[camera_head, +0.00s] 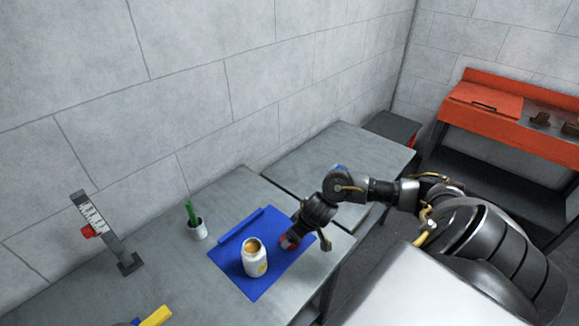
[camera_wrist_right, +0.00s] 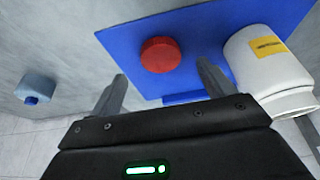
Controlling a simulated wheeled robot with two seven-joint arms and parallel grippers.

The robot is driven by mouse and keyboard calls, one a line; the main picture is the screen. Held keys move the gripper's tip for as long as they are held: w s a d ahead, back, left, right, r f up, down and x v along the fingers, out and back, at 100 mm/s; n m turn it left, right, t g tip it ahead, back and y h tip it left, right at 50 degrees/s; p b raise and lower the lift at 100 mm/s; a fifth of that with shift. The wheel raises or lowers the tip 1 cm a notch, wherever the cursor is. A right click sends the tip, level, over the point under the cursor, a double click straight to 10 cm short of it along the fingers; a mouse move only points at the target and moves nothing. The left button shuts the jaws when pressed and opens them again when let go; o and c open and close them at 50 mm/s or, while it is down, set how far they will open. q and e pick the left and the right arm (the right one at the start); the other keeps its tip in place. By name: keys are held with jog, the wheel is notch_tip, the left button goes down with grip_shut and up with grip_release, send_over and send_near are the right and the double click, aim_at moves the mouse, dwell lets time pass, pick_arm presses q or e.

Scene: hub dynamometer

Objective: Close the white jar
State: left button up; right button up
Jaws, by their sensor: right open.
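The white jar (camera_head: 256,266) stands upright on a blue mat (camera_head: 236,268), its mouth uncovered and brownish inside. In the right wrist view the jar (camera_wrist_right: 266,72) shows at the right with a yellow label. A red round lid (camera_head: 287,241) lies on the mat beside the jar; it also shows in the right wrist view (camera_wrist_right: 160,55). My right gripper (camera_wrist_right: 160,72) is open and empty, with the lid showing between its fingers and the jar just outside the right finger. In the head view it partly hides the lid. My left gripper is not in view.
A blue bar (camera_head: 240,226) lies along the mat's far edge. A white cup (camera_head: 198,229) with green sticks, a gauge stand (camera_head: 118,245) with a red slider and a yellow-and-blue object (camera_head: 155,316) stand or lie leftward on the grey bench (camera_head: 185,275). A red bench (camera_head: 515,118) is far right.

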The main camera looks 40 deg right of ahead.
jog(key=x, duration=0.5)
jog(key=c, duration=1.1)
